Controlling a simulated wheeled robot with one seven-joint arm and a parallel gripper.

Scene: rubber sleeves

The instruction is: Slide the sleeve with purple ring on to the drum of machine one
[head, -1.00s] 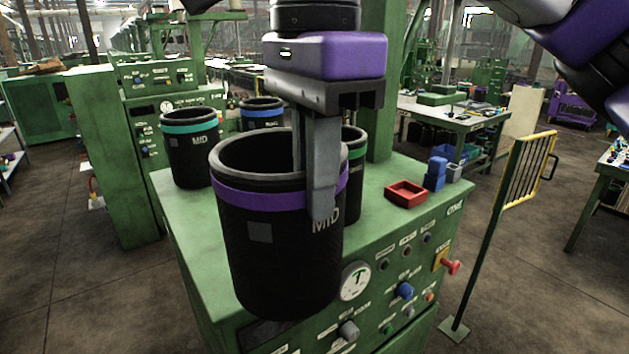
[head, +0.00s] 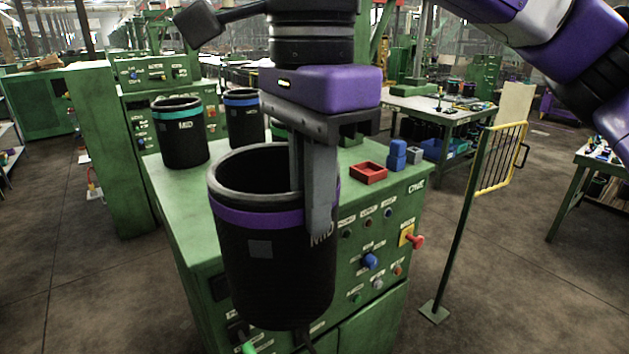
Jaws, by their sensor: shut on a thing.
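The black sleeve with the purple ring (head: 272,265) is upright in the head view, held in front of the green machine. My gripper (head: 312,205) is shut on its right wall, one finger inside the rim and one outside, over part of the "MID" label. The sleeve hangs in the air and hides part of the machine's front panel. No drum can be made out in this view, and I cannot tell which machine is machine one.
A teal-ringed sleeve (head: 182,135) and a blue-ringed sleeve (head: 244,117) stand on the green machine top (head: 185,185). A red tray (head: 369,173) and blue blocks (head: 396,155) are at its right. A yellow barrier (head: 497,160) stands farther right, with open floor around it.

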